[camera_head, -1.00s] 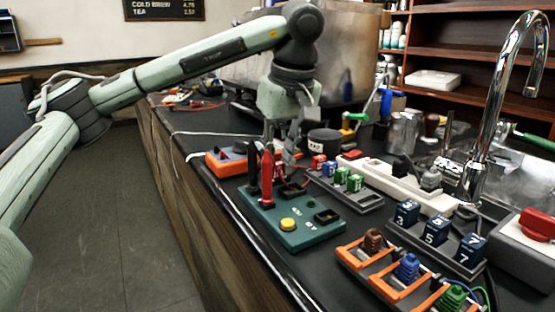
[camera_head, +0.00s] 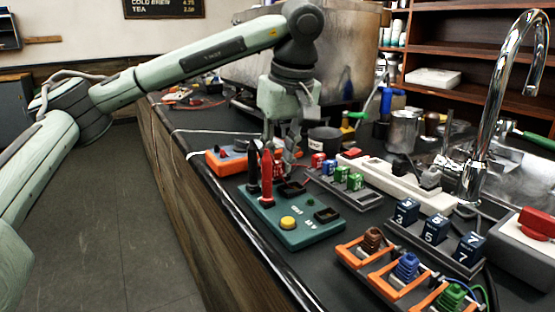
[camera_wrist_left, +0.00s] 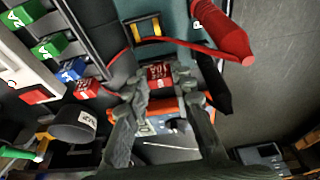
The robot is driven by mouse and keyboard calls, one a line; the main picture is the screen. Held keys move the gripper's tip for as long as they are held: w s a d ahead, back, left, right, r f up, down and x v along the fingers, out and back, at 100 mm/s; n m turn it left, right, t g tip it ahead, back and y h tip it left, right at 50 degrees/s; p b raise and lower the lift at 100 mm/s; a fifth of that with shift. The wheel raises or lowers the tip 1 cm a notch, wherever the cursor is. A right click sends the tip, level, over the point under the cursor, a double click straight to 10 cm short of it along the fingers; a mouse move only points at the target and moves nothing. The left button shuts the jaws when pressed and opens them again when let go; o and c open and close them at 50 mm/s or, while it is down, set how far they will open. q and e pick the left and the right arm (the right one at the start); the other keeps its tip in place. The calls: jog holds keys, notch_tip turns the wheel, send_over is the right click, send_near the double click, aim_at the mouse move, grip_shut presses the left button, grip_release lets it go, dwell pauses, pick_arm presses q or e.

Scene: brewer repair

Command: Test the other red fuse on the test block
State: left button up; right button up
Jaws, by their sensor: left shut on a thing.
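My left gripper (camera_wrist_left: 158,82) is shut on a red fuse (camera_wrist_left: 160,74) marked 10A. In the head view the red fuse (camera_head: 279,168) shows low between the fingers of my left gripper (camera_head: 283,152), at the far end of the teal test block (camera_head: 262,212). In the left wrist view a slot with yellow contacts (camera_wrist_left: 146,28) lies just ahead of the fuse, apart from it. Another red fuse (camera_head: 318,161) sits in the grey fuse rack (camera_head: 369,199). My right gripper is not in view.
Blue (camera_head: 329,168) and green fuses (camera_head: 355,182) share the rack. An orange meter-like device (camera_head: 226,163) lies behind the block. A dark cup (camera_head: 324,140), a white power strip (camera_head: 400,183) and orange-framed holders (camera_head: 358,252) crowd the counter. The floor at left is clear.

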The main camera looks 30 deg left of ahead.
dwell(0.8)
pick_arm(q)
jog(key=o, duration=0.9)
jog(key=shift+o, duration=0.2)
jog(key=v, duration=1.2)
